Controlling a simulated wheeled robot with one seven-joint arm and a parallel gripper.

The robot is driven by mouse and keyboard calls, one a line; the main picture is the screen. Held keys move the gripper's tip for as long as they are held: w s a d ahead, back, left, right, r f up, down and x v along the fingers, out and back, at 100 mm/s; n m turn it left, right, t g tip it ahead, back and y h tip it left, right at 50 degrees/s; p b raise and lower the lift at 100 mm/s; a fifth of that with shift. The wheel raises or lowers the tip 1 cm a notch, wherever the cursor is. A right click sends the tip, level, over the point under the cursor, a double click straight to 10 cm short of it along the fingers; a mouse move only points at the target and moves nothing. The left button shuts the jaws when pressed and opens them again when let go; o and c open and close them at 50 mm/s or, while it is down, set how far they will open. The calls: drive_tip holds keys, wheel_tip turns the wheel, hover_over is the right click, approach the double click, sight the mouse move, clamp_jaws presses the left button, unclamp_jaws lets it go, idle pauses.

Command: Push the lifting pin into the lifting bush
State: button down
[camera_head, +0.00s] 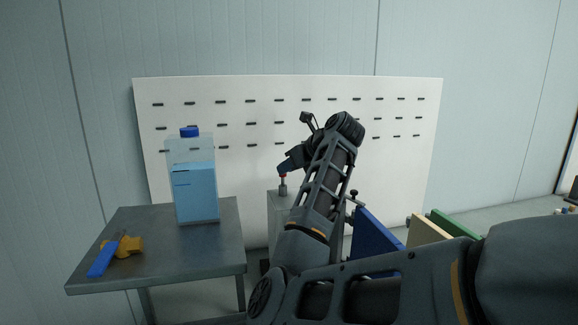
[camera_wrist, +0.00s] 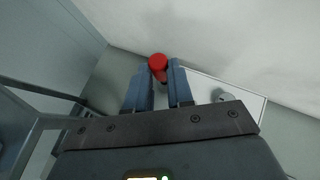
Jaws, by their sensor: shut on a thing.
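The lifting pin has a red head (camera_wrist: 158,62), which sits between the two blue fingertips of my gripper (camera_wrist: 160,70) in the wrist view. My gripper is shut on it. In the head view my gripper (camera_head: 286,168) is above a grey stand, and a little of the red head (camera_head: 283,175) shows below the fingers. Directly below the red is a short grey upright part (camera_head: 283,187) at the stand's top. I cannot tell whether this is the pin's shank or the lifting bush, nor how deep the pin sits. The fingers hide part of the pin.
The grey stand (camera_head: 278,215) is partly behind my arm. A grey knob (camera_wrist: 222,96) shows right of the fingers. At left, a metal table (camera_head: 150,235) holds a blue liquid jug (camera_head: 195,190) and a blue-and-yellow tool (camera_head: 105,258). A white slotted panel (camera_head: 220,105) stands behind; coloured boards (camera_head: 378,230) stand right.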

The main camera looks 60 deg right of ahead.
drive_tip(key=shift+f+b, duration=0.4)
drive_tip(key=shift+f, duration=1)
drive_tip(key=c, duration=0.9)
unclamp_jaws()
drive_tip(key=b+v, duration=0.1)
drive_tip(key=v, duration=0.7)
drive_tip(key=shift+f, duration=0.1)
